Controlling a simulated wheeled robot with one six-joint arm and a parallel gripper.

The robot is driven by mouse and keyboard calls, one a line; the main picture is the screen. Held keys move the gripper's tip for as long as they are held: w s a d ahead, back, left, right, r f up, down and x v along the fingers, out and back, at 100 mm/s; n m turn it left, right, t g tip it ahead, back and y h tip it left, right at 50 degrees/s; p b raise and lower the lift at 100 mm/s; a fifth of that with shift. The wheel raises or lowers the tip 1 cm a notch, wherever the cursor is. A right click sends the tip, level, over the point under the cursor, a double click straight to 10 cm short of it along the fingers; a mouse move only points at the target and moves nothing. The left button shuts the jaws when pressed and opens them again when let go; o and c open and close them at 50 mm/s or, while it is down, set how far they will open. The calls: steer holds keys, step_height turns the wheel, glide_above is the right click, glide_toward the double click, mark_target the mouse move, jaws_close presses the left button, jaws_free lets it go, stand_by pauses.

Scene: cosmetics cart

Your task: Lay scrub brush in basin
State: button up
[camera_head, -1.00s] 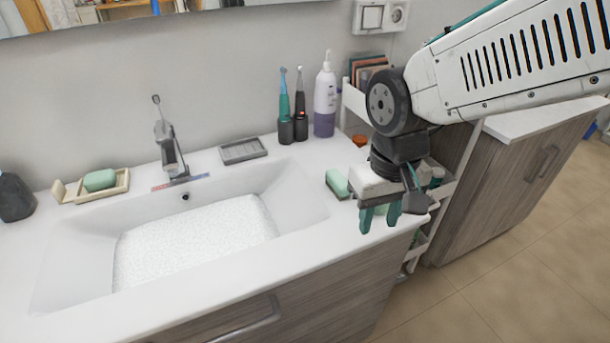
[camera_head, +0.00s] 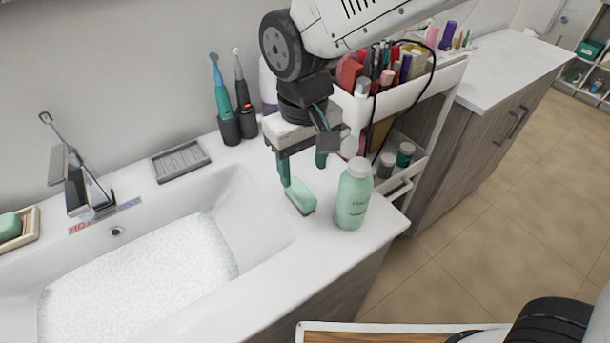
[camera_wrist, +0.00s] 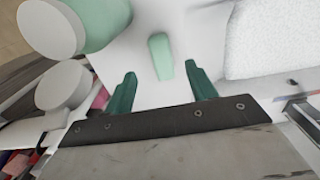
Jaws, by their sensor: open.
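The scrub brush (camera_head: 300,196), green with a pale edge, lies on the white counter just right of the basin. In the wrist view the brush (camera_wrist: 161,57) shows between and beyond the two fingers. My gripper (camera_head: 303,172) is open and empty above the brush, its green fingers apart. It also shows in the wrist view (camera_wrist: 160,84). The basin (camera_head: 262,236) is white and holds a mass of white foam (camera_head: 140,285). Whether a finger touches the brush is unclear in the head view.
A green bottle (camera_head: 353,196) stands close right of the brush. Two electric toothbrushes (camera_head: 230,100) stand behind. A grey soap dish (camera_head: 181,160) and the faucet (camera_head: 78,190) line the back of the basin. A loaded white cart (camera_head: 425,98) stands to the right.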

mark_target(302, 192)
steer(key=shift+a, duration=0.1)
steer(key=shift+f, duration=3.9)
steer(key=c, duration=1.2)
steer(key=shift+o, duration=0.2)
steer(key=shift+r, duration=0.15)
